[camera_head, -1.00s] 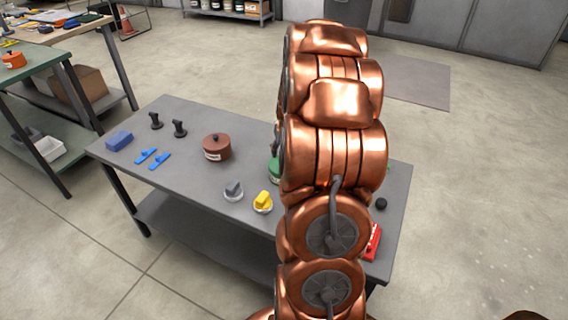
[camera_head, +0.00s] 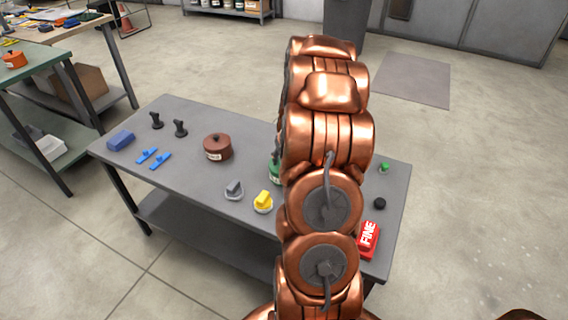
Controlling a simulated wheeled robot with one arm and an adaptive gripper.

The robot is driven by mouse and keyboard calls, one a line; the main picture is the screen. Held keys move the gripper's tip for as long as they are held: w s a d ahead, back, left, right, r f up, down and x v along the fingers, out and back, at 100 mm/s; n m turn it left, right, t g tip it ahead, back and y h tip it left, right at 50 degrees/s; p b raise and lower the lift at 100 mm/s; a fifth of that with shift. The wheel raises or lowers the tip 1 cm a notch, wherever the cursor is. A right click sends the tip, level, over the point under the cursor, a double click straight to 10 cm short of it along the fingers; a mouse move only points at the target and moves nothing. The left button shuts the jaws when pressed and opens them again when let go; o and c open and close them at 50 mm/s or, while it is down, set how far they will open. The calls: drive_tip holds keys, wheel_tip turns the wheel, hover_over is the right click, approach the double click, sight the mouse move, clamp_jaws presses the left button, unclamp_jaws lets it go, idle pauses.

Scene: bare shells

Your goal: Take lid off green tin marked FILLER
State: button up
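A green tin (camera_head: 274,173) stands on the grey table, mostly hidden behind my copper arm. Only a strip of its left side shows, with a dark shape just above it at the arm's edge. I cannot read its marking or make out its lid. My gripper is hidden behind the arm, so its state and its place relative to the tin do not show.
The table's left middle has free room.

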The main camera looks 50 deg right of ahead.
clamp_jaws()
idle(0.4)
